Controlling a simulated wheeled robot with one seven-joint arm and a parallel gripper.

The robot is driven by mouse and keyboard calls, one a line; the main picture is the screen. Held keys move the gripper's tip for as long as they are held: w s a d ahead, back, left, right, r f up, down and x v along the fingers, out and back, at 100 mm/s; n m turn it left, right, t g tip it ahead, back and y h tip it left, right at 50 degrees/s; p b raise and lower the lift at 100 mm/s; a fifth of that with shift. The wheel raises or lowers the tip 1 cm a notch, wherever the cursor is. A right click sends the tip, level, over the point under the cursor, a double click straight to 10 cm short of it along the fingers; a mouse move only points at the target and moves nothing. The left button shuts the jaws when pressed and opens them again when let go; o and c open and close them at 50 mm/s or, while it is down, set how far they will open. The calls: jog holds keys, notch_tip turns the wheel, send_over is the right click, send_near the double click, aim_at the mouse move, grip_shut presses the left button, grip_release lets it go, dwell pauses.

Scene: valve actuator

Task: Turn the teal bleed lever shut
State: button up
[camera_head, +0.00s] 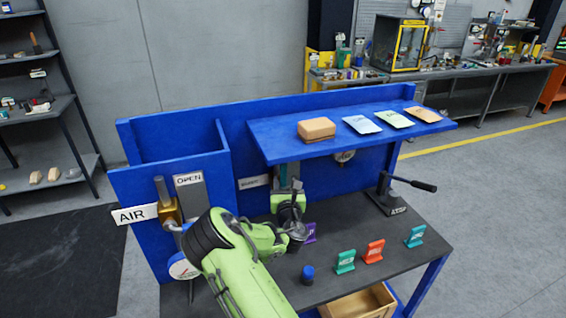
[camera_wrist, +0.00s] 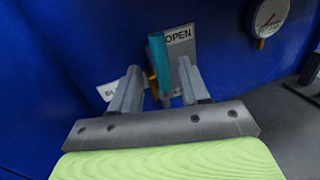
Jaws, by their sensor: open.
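The teal bleed lever (camera_wrist: 158,52) stands roughly upright in the wrist view, in front of a grey plate (camera_wrist: 181,38) marked OPEN on the blue back panel. A brass-coloured part shows beside its lower end. My gripper (camera_wrist: 158,68) is open, with one finger to the left of the lever and one to the right. The lever appears in the gap between them, with no clear contact; its depth relative to the fingertips is hard to tell. In the head view my green arm reaches under the shelf, and the lever is mostly hidden there.
A blue shelf (camera_head: 280,146) holding a brown block (camera_head: 316,128) and several packets overhangs the arm. A gauge (camera_wrist: 269,18) is at the right. A black-handled lever (camera_head: 398,190), a blue knob (camera_head: 308,274) and several tags stand on the bench. A brass AIR valve (camera_head: 170,212) is at the left.

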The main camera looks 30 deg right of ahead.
aim_at(284, 174)
jog(key=p+x, duration=0.1)
jog(key=x, duration=0.5)
jog(key=shift+w+d+f, duration=0.1)
jog(key=shift+w+d, duration=0.05)
jog(key=shift+w, duration=0.05)
jog(key=shift+c, duration=0.3)
grip_shut()
